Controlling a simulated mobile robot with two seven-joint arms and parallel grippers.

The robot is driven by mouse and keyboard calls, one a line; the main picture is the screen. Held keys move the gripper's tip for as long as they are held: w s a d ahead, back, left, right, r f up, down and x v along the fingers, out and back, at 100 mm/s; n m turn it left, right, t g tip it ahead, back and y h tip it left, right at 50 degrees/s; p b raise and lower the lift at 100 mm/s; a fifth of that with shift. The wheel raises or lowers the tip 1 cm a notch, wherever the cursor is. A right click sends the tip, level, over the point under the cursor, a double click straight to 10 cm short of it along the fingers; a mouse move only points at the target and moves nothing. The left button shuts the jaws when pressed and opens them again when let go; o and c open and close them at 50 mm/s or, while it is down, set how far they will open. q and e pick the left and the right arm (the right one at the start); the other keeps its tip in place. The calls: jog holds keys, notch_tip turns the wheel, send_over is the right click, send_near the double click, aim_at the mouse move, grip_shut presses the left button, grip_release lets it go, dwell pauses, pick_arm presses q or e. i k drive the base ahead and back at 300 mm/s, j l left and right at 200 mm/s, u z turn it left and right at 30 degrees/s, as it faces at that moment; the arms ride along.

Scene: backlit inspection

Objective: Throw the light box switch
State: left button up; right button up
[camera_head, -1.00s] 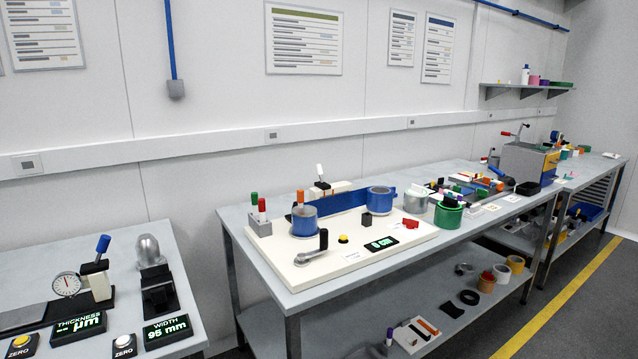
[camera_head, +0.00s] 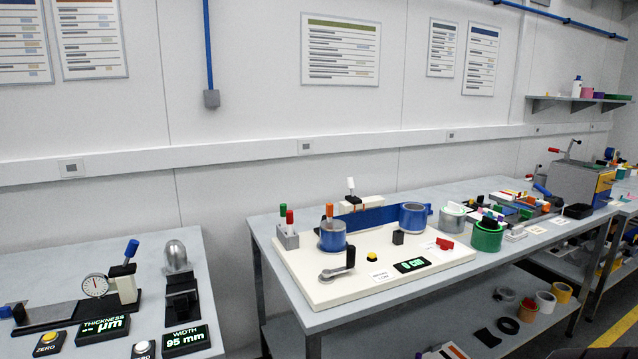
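I cannot make out a light box or its switch in this view. Neither of my grippers is in view. The middle bench (camera_head: 372,298) bears a white test board (camera_head: 300,282) with blue tape rolls, a black-handled grey crank (camera_head: 340,266), a yellow button (camera_head: 371,255) and a display reading in cm (camera_head: 411,265). The left bench (camera_head: 215,265) bears a dial gauge (camera_head: 95,285), a "THICKNESS" display (camera_head: 102,329) and a "WIDTH 95 mm" display (camera_head: 186,341).
A gap separates the left and middle benches. A lower shelf (camera_head: 470,322) holds tape rolls. Farther right stands a grey machine (camera_head: 578,185) with a red-handled lever. A wall shelf (camera_head: 570,99) hangs above. A yellow floor line (camera_head: 617,328) runs at lower right.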

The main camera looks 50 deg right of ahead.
aim_at(350, 181)
jog(key=k+l+u, duration=0.15)
jog(key=l, duration=0.25)
jog(key=l+u, duration=0.2)
jog(key=l, duration=0.25)
jog(key=k+l+u, duration=0.15)
jog(key=l, duration=0.25)
jog(key=k+l+u, duration=0.15)
jog(key=l, duration=0.25)
jog(key=k+l, duration=0.2)
jog(key=l, duration=0.2)
jog(key=k+l, duration=0.15)
jog(key=l, duration=0.25)
jog(key=k+l+u, duration=0.1)
jog(key=l, duration=0.3)
jog(key=k+l, duration=0.25)
jog(key=l, duration=0.15)
